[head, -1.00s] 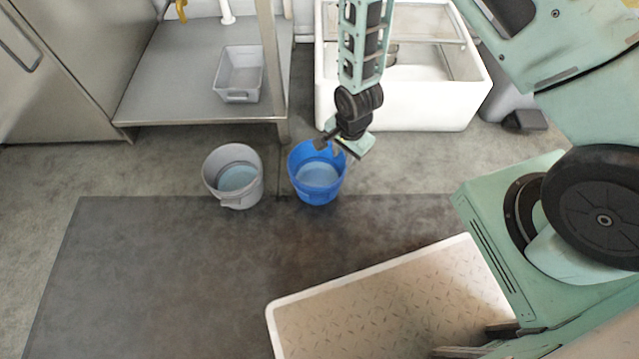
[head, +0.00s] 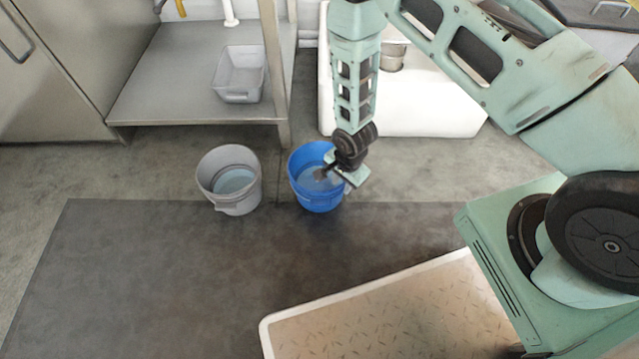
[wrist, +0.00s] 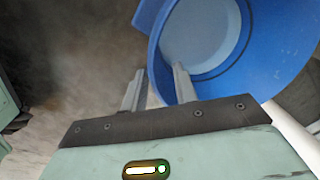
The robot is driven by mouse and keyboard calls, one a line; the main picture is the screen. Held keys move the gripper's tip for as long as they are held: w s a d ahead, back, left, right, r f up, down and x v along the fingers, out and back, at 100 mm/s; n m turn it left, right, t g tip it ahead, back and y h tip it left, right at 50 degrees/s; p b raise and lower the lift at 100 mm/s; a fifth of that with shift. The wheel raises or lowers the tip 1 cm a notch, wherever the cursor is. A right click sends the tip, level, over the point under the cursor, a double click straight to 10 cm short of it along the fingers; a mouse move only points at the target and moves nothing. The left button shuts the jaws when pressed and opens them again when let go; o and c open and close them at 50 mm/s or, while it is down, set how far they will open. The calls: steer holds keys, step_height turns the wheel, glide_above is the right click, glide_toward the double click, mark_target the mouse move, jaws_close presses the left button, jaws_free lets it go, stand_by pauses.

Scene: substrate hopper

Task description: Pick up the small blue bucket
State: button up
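The blue bucket (head: 317,197) stands upright on the floor near the dark mat's back edge, with a pale blue inside bottom. In the wrist view the bucket (wrist: 262,62) fills the upper right. My gripper (head: 322,175) is at the bucket's right side, partly covering its rim. In the wrist view my gripper (wrist: 158,82) has its two fingers apart. The right finger overlaps the bucket's opening, and the left finger is outside, with the bucket's edge between them. I cannot tell whether either finger touches the wall.
A grey bucket (head: 238,202) stands just left of the blue one. Behind are a metal table (head: 165,95) with a grey bin (head: 240,75) on its shelf, and a white tub (head: 430,115). A white-rimmed tray (head: 380,295) is in front.

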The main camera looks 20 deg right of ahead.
mark_target(339, 194)
steer(key=f+b, duration=0.1)
steer(key=f, duration=0.1)
steer(key=f+b, duration=0.2)
steer(key=shift+w+a+f, duration=0.1)
steer(key=shift+a+f, duration=0.1)
steer(key=shift+f, duration=0.05)
jaws_close()
steer(key=shift+r, duration=0.1)
stand_by(1.1)
